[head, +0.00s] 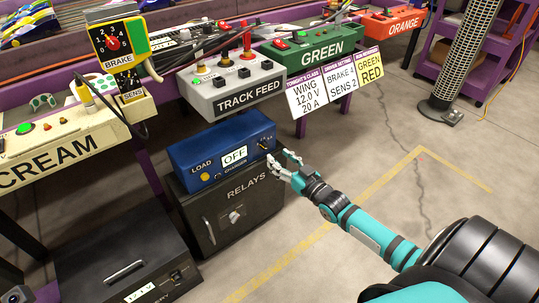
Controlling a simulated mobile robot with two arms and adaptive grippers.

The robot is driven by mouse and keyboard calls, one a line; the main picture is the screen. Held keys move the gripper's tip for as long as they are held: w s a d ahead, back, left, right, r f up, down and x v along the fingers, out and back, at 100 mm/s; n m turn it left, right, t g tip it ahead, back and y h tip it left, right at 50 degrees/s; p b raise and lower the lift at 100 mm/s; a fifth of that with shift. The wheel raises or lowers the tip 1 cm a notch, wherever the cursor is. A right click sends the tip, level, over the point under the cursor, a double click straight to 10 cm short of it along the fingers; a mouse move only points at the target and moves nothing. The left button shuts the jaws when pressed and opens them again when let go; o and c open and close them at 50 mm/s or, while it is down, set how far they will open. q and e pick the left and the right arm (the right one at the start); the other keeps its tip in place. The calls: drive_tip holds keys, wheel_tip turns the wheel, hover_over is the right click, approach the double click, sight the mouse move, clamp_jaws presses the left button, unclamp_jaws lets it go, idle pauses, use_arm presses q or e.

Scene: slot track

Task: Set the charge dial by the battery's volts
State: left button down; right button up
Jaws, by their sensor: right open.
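The blue charger box (190,158) stands on the grey cabinet marked RELAYS, in the middle of the head view. Its front has a yellow LOAD button (205,177), a white display (235,156) reading OFF, and a small dial or switch (264,144) at its right end, whose setting I cannot make out. A black box (90,265) with a handle, apparently the battery, sits at lower left; its small white display (141,292) is too small and slanted to read surely. My right gripper (280,163) is open, just right of the charger's front, its fingers toward the dial end. My left gripper is not visible.
The RELAYS cabinet (212,236) has a handle and latch. Above are the purple bench with the TRACK FEED box (225,95), the GREEN box (318,50), and hanging cards (307,95). Bare floor with a yellow line (385,180) lies to the right.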

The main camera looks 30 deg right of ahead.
sight(267, 148)
drive_tip(key=w+b, duration=0.1)
drive_tip(key=w, duration=0.4)
drive_tip(key=shift+w+a+b, duration=0.2)
drive_tip(key=shift+w+b, duration=0.2)
clamp_jaws()
